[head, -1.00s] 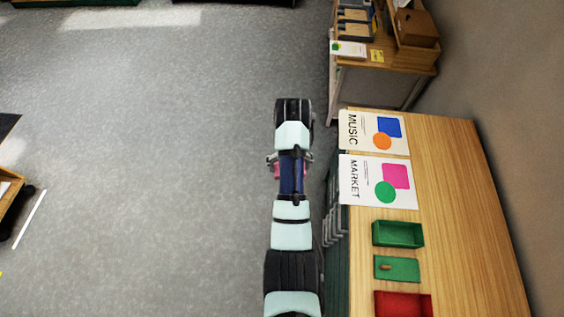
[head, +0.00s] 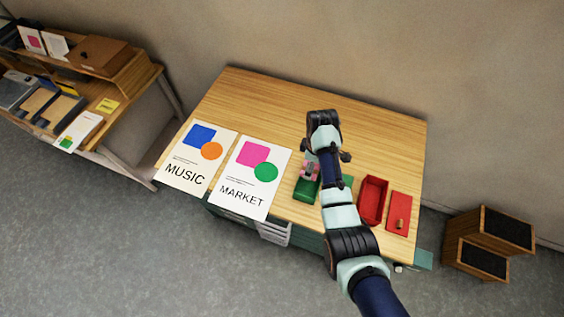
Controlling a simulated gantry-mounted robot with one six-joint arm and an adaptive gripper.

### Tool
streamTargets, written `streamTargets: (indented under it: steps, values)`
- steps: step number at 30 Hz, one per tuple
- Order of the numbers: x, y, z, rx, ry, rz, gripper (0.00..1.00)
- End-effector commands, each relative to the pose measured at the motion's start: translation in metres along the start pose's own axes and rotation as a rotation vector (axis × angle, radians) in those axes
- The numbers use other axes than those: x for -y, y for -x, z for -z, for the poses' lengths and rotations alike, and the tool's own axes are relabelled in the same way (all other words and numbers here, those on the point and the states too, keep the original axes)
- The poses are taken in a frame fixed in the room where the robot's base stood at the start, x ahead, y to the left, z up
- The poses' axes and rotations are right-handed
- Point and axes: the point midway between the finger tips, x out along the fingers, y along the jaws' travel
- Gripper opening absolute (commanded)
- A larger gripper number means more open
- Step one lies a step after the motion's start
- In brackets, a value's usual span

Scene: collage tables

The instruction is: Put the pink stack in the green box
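The pink stack (head: 309,168) shows in part beside my arm, at my gripper (head: 313,162). It is over or at the far end of the green box (head: 306,191); I cannot tell how high it is. My gripper is shut on the pink stack, which has travelled with it, though the fingers are mostly hidden by my arm. The green box stands on the wooden table (head: 270,95), with its right side partly covered by my arm. A green lid (head: 347,183) lies to its right, mostly hidden.
A red box (head: 373,198) and a red lid (head: 399,214) with a small knob lie right of my arm. The MUSIC poster (head: 200,156) and MARKET poster (head: 245,176) lie at left. The table's back half is clear. Another desk (head: 120,105) stands far left, wooden steps (head: 488,245) at right.

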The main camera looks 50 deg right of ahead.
Motion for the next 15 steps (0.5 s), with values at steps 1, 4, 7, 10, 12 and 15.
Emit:
streamTargets:
  steps: [1,4,7,10,12,15]
  values:
    - [-0.002,-0.002,-0.004,0.000,0.001,0.000,0.57]
    - [-0.003,-0.002,-0.007,-0.001,0.006,-0.001,0.57]
    - [-0.003,-0.003,-0.006,-0.001,0.006,-0.001,0.57]
    - [-0.003,-0.007,-0.006,-0.001,0.005,-0.001,0.57]
    - [-0.003,-0.012,-0.006,-0.001,0.005,-0.001,0.57]
    - [-0.003,-0.022,-0.006,-0.001,0.005,-0.001,0.57]
